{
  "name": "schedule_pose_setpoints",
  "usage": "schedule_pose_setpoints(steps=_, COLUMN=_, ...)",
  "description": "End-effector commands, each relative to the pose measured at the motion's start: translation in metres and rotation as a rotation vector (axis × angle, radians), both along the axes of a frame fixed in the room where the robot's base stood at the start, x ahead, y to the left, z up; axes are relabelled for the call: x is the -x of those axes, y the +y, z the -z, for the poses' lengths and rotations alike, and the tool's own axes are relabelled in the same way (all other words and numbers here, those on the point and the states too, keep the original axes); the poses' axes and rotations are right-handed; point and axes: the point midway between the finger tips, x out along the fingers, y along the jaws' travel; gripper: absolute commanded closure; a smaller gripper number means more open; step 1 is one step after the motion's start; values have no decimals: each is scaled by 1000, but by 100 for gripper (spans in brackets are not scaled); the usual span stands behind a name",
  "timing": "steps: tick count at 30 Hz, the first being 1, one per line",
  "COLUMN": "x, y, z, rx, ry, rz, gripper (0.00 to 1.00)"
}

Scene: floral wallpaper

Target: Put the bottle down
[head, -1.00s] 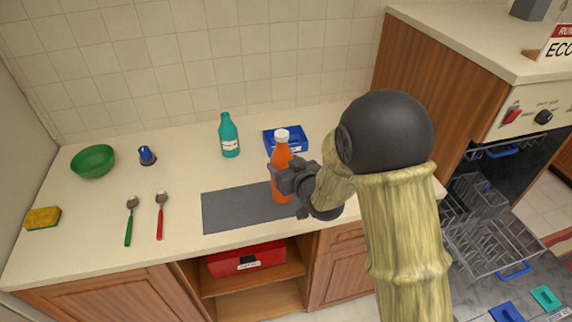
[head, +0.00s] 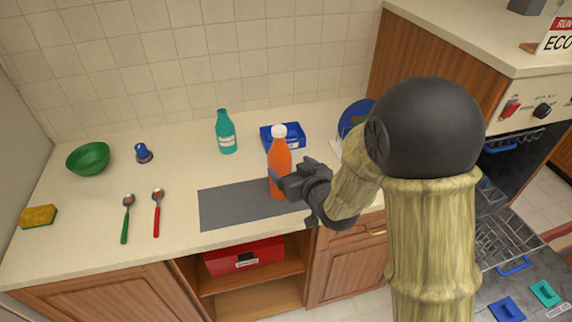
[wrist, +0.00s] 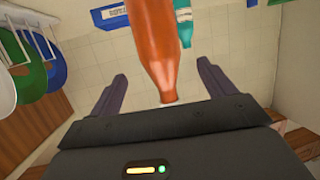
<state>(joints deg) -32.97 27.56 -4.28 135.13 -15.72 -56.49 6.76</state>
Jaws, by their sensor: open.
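The orange bottle (head: 279,160) with a white cap stands upright on the dark grey mat (head: 225,208). My gripper (head: 290,178) is open at the right side of the bottle. In the wrist view the orange bottle (wrist: 156,45) shows between and beyond the spread fingers of my gripper (wrist: 160,88). The right part of the mat is hidden behind my gripper.
A blue plate (head: 352,113) is partly hidden by my arm. Two spoons (head: 126,218) (head: 157,213), a green bowl (head: 88,158) and a sponge (head: 38,216) lie left. The counter between bowl and mat has free room.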

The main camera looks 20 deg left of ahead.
Motion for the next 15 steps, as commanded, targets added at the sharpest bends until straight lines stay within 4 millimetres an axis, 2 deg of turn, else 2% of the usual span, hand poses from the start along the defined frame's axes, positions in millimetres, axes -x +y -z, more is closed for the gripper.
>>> schedule_pose_setpoints(steps=9, x=36, y=-34, z=-15, rx=0, ry=-1, rz=1, gripper=18)
schedule_pose_setpoints(steps=15, x=47, y=-42, z=-19, rx=1, ry=1, rz=0, gripper=18)
